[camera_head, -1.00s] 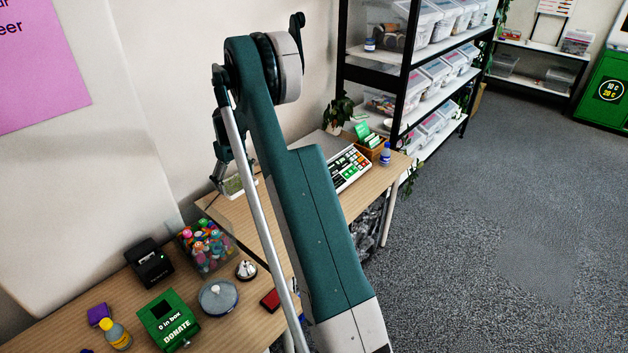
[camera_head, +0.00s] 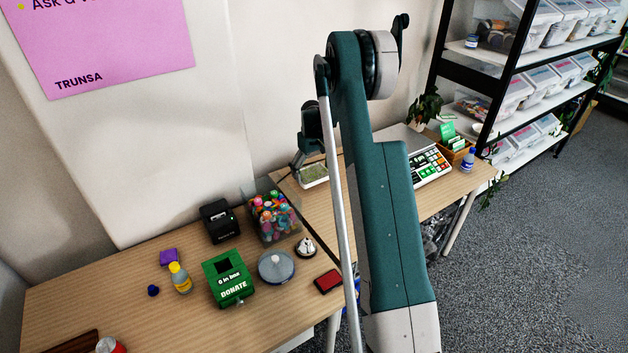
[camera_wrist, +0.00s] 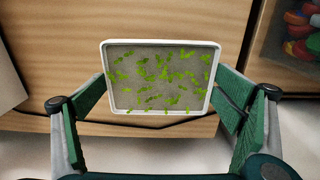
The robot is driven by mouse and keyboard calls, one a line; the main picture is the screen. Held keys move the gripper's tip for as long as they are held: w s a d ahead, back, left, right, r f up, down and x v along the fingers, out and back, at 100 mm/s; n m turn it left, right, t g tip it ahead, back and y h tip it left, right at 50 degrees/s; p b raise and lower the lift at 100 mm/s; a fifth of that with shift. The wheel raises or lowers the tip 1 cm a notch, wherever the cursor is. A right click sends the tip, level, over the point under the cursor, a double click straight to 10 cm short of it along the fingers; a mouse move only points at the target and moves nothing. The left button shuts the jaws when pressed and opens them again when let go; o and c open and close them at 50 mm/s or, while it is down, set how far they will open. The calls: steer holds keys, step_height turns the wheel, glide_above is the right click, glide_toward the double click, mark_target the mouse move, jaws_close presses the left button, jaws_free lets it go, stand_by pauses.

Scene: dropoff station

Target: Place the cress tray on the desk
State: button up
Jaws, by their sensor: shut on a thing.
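The cress tray (camera_wrist: 150,42) is a shallow white rectangular tray with a grey-brown bed and scattered green sprouts. My gripper (camera_wrist: 160,82) is shut on it, with a green finger at each side. In the head view the small tray (camera_head: 314,181) shows below my gripper (camera_head: 304,166), near the desk's back edge beside the wall. My arm hides part of the area around it. The wooden desk (camera_head: 85,290) runs along the wall. I cannot tell the exact gap between tray and desk.
A clear box of colourful figures (camera_head: 273,218) stands left of the tray. A black printer (camera_head: 220,222), green donation box (camera_head: 229,280), round grey-lidded dish (camera_head: 276,267), bell (camera_head: 306,247) and red pad (camera_head: 328,282) are nearby. A keypad register (camera_head: 430,167) stands at right. The desk's left part has bare room.

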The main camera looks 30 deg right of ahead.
mark_target(312, 174)
steer(key=shift+f, duration=0.1)
steer(key=shift+f+b, duration=0.3)
steer(key=shift+f, duration=1.5)
steer(key=shift+f, duration=0.2)
steer(key=o, duration=0.8)
steer(key=shift+c, duration=0.2)
steer(key=shift+r, duration=0.15)
step_height(312, 174, up, 12)
steer(key=shift+r+p, duration=0.1)
steer(key=shift+p, duration=0.7)
